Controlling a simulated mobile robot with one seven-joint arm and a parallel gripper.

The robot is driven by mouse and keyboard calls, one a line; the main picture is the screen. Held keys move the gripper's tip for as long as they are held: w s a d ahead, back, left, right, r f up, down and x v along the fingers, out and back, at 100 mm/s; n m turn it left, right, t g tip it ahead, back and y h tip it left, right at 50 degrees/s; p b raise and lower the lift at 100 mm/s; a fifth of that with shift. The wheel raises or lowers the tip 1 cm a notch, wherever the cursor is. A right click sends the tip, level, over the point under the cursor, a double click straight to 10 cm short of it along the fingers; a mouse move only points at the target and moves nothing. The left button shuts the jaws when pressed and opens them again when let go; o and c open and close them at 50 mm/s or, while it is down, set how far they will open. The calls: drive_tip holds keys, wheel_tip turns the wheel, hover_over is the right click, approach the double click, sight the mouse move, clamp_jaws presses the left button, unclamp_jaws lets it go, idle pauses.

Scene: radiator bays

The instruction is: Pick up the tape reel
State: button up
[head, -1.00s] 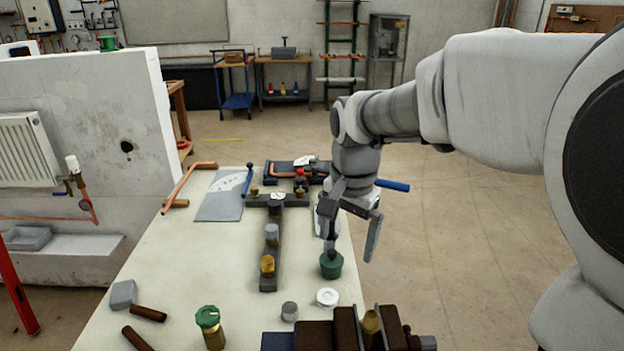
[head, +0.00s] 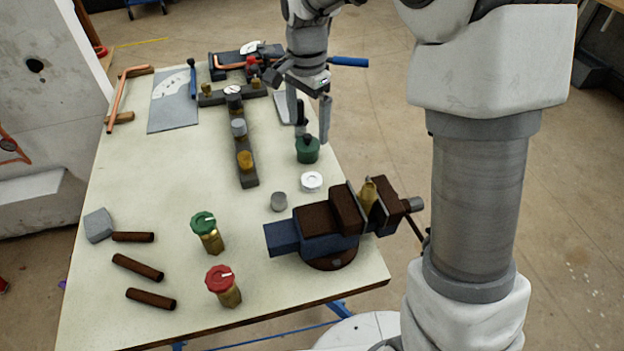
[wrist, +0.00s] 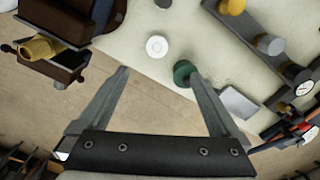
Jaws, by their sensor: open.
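The tape reel (head: 312,181) is a small white disc with a hole in its middle. It lies flat on the bench near the right edge, between a green pot and the vise. It also shows in the wrist view (wrist: 157,46), ahead of the gap between the fingers and apart from them. My gripper (head: 312,120) is open and empty, pointing down above the right edge of the bench, farther back than the reel. In the wrist view my gripper (wrist: 160,80) has its fingers spread wide, with the right fingertip near the green pot in the picture.
The green pot (head: 307,151) stands just behind the reel. A grey cylinder (head: 279,201) and the blue vise (head: 285,238) are close in front. A dark rail with knobs (head: 247,170) lies to the left. Valves with green (head: 204,222) and red (head: 220,279) caps stand front left.

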drive_tip(key=b, duration=0.1)
hover_over(311, 180)
drive_tip(key=f, duration=1.1)
drive_tip(key=shift+w+a+f, duration=0.1)
drive_tip(key=shift+a+f, duration=0.15)
drive_tip(key=f, duration=0.5)
drive_tip(key=shift+d+f, duration=0.15)
drive_tip(key=shift+d, duration=0.15)
drive_tip(key=c, duration=1.1)
drive_tip(key=shift+o, duration=0.2)
